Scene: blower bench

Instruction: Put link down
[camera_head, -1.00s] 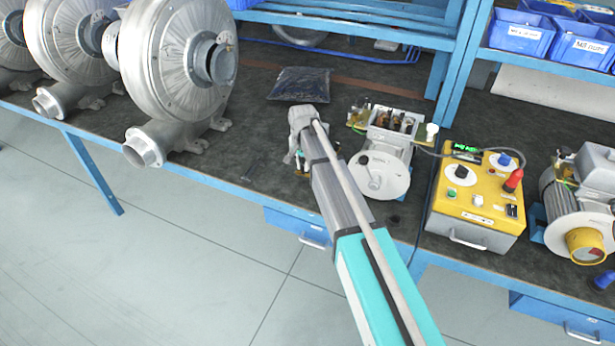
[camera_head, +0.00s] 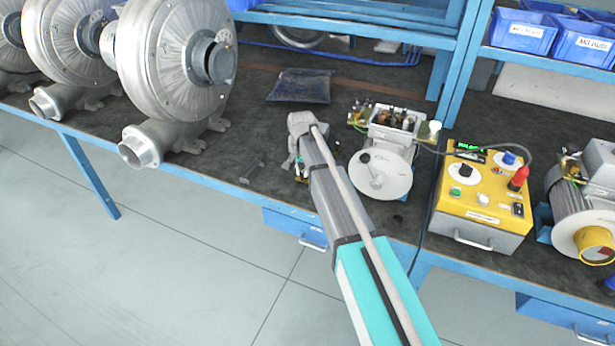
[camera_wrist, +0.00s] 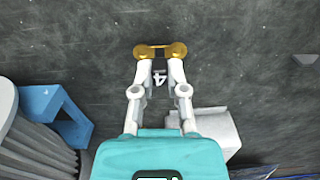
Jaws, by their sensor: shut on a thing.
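The link (camera_wrist: 177,49) is a small gold piece with two rounded ends, seen in the wrist view. My gripper (camera_wrist: 160,66) is shut on its middle, and the link lies crosswise at the fingertips. The dark bench top shows around it; I cannot tell whether the link touches the bench. In the head view my gripper (camera_head: 300,168) is low over the bench, left of the opened motor (camera_head: 385,175). The arm hides most of the fingers and the link there.
A small dark part (camera_head: 252,171) lies near the bench's front edge. A dark bag (camera_head: 300,85) lies behind. Large blowers (camera_head: 180,65) stand at left, a yellow control box (camera_head: 485,195) at right. Bare bench (camera_head: 225,160) shows left of my gripper.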

